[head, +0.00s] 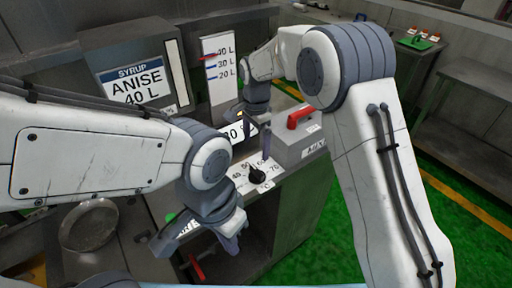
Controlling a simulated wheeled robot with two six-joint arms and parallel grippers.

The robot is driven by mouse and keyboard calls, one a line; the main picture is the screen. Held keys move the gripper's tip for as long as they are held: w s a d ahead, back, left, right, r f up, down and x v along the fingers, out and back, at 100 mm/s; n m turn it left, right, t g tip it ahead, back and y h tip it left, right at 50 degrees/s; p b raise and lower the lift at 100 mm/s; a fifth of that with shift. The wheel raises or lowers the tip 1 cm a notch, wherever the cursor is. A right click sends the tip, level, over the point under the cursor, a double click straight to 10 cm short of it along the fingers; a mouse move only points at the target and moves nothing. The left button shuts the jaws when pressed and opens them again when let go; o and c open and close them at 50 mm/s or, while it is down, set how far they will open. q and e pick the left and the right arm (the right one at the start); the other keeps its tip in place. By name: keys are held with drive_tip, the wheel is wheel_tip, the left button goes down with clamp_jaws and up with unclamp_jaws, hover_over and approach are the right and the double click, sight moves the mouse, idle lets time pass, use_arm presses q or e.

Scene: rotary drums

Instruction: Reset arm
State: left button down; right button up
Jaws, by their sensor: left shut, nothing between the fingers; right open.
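My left arm comes in from the left, and its gripper (232,244) points down in front of the machine's front edge, below the dial. It is shut and empty. My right arm arches in from the right. Its gripper (246,128) hangs farther back, near the level gauge and above the control panel. It is open, though its fingers look small and partly dark. Neither gripper is seen holding anything.
A black dial (257,175) sits on a numbered plate. A red handle (301,116) tops a grey box to its right. A syrup sign (138,84) and level gauge (220,68) stand behind. A round metal pan (89,227) is lower left. Green floor (335,240) lies right.

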idle(0.3)
drive_tip(key=s+d+n+t, duration=0.3)
drive_tip(key=s+d+n, duration=0.8)
drive_tip(key=s+d, duration=0.75)
drive_tip(key=s+a+r+n+g, duration=0.1)
drive_tip(key=s+a+r+n, duration=0.2)
drive_tip(key=s+a, duration=0.3)
drive_tip(key=s+a+r+n+g+y, duration=0.1)
drive_tip(key=s+a+r+n+g, duration=0.1)
drive_tip(key=s+a, duration=0.5)
drive_tip(key=shift+s+a+r+n, duration=0.25)
drive_tip(key=shift+s+r+n, duration=0.25)
drive_tip(key=shift+n, duration=0.5)
